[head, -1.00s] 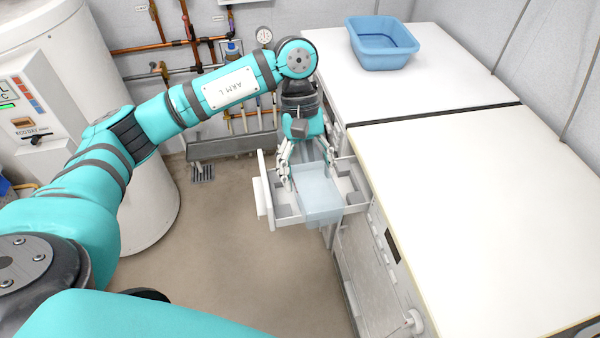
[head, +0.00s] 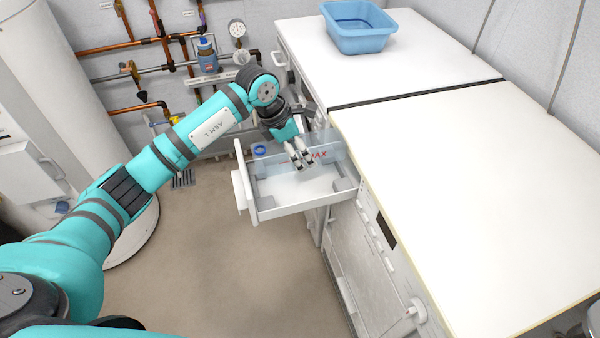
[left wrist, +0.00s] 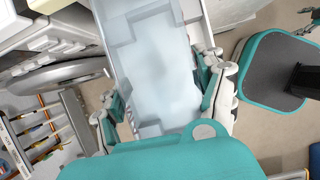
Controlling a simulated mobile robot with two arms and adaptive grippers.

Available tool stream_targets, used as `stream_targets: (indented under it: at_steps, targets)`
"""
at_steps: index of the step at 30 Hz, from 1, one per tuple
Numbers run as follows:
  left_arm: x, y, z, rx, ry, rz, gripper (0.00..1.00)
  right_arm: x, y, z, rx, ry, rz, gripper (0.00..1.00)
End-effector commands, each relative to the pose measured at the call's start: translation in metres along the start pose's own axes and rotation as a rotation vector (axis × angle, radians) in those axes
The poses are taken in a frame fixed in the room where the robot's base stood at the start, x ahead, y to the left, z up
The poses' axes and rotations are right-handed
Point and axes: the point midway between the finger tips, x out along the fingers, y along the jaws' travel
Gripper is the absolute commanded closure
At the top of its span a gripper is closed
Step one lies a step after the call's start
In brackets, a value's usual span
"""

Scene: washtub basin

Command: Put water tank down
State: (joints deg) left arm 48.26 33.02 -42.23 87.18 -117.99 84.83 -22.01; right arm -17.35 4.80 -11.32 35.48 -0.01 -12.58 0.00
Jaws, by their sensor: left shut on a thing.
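The water tank (left wrist: 160,70) is a translucent pale-blue box between the fingers of my left gripper in the left wrist view. In the head view my left gripper (head: 301,153) points down over the open white drawer (head: 241,190) and is shut on the tank. The tank's clear body (head: 295,185) appears to lie within the drawer walls, but its edges are hard to separate from the drawer. Red lettering shows beside the fingers. I cannot tell whether the tank rests on the drawer floor.
The drawer juts from the front of white-topped machines (head: 470,180). A blue basin (head: 358,28) stands on the far top. Copper pipes and a gauge (head: 237,28) are on the wall, and a white boiler (head: 55,90) is at left. The floor before the drawer is clear.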

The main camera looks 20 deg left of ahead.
Motion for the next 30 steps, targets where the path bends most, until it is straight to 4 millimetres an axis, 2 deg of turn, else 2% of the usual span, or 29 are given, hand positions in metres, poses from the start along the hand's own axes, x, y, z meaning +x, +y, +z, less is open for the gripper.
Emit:
stream_targets:
  at_steps: [4, 13, 18, 29, 30]
  targets:
    - [0.029, -0.001, -0.012, -0.002, 0.0, -0.002, 0.7, -0.005, -0.001, -0.002, -0.001, 0.003, -0.001, 0.17]
    - [0.053, 0.0, -0.023, 0.0, -0.001, 0.0, 0.7, -0.006, -0.006, -0.004, -0.001, 0.005, -0.008, 0.17]
    - [0.076, -0.001, -0.032, -0.001, 0.0, -0.002, 0.7, -0.009, -0.007, -0.005, -0.001, 0.006, -0.008, 0.17]
    - [0.083, 0.0, -0.035, 0.002, -0.001, 0.002, 0.7, -0.005, -0.006, -0.005, -0.001, 0.005, -0.007, 0.17]
    - [0.083, 0.0, -0.035, 0.002, -0.001, 0.001, 0.27, -0.006, -0.005, -0.005, -0.001, 0.005, -0.007, 0.17]
